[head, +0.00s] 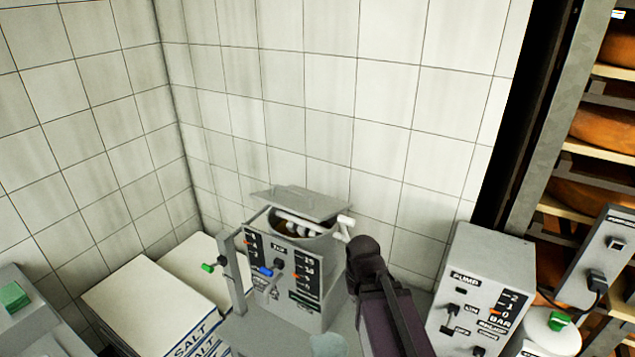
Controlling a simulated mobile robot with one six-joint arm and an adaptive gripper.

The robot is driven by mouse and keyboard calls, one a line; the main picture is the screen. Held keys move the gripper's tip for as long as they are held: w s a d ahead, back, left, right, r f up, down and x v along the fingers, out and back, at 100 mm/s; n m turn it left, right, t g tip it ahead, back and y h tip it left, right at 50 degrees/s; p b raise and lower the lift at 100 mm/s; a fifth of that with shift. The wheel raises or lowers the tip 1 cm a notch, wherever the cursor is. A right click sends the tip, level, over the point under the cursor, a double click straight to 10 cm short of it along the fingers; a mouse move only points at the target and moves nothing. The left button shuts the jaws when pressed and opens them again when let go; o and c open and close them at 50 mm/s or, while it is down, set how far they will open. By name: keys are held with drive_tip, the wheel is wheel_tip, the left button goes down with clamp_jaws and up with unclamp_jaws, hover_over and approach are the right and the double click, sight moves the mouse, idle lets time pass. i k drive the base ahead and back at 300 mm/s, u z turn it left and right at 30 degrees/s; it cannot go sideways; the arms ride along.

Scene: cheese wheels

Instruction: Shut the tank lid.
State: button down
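The grey lid (298,202) is raised and tilted at the back of the opening, against the wall side. A small white T-shaped piece stands at the right of the opening; I cannot tell what it belongs to. My dark arm rises from the bottom, just right of the tank, with its rounded joint near the tank's right side. I cannot make out my gripper's fingers.
A grey pump box (487,262) with switches stands to the right. A rack (553,130) with orange cheese wheels (602,130) is at far right. Tiled walls close off the back and left.

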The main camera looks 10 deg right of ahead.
sight(316, 208)
drive_tip(key=z, duration=0.5)
drive_tip(key=k, duration=1.05)
drive_tip(key=u, duration=0.95)
drive_tip(key=i, duration=1.05)
drive_tip(key=u, duration=0.05)
